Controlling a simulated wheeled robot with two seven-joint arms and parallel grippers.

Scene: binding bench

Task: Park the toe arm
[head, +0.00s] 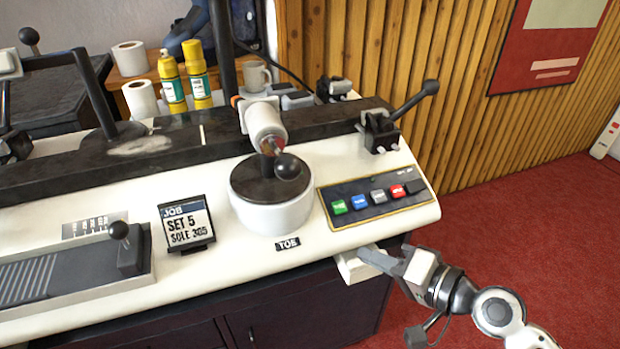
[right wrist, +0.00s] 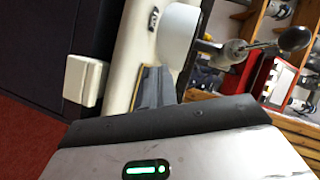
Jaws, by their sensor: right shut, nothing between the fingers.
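The toe station is a round white drum with a dark top (head: 270,202) on the bench, behind a small TOE label (head: 288,243). A lever with a black ball knob (head: 287,166) stands over the drum's top, below a white cylinder (head: 265,122). The ball knob (right wrist: 294,38) and the drum (right wrist: 180,38) also show in the right wrist view. My right gripper (head: 368,254) is shut and empty at the bench's front right edge, apart from the knob and lower than it. My left gripper is not in view.
A panel with several coloured buttons (head: 372,203) lies right of the drum. A job card stand (head: 187,224) is on its left. A white box (head: 352,267) sits at the bench front beside my right gripper. A black-knobbed lever (head: 414,101) stands at back right.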

